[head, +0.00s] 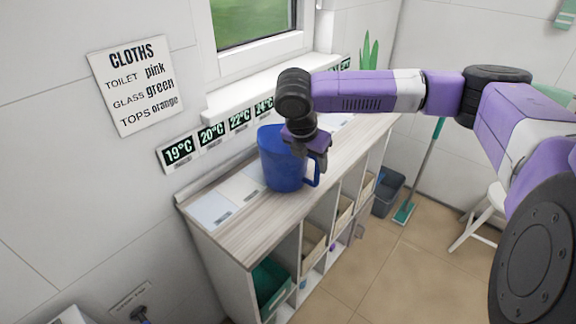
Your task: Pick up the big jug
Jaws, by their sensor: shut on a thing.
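The big jug (281,169) is blue, with a handle on its right side. It looks upright on the wooden top of the shelf unit (233,226), though I cannot tell whether its base touches the top. My gripper (308,150) comes down from above at the jug's upper right, near the rim and the top of the handle. It is shut on the jug. The fingertips are small and partly hidden, so the exact place of the grip is unclear.
Pale sheets (209,210) lie on the top left of the jug. A wall with temperature labels (178,152) and a window sill (262,85) stands close behind. Bins (271,287) fill cubbies below. A grey bucket (388,192), a mop (404,213) and a white stool (484,212) stand to the right.

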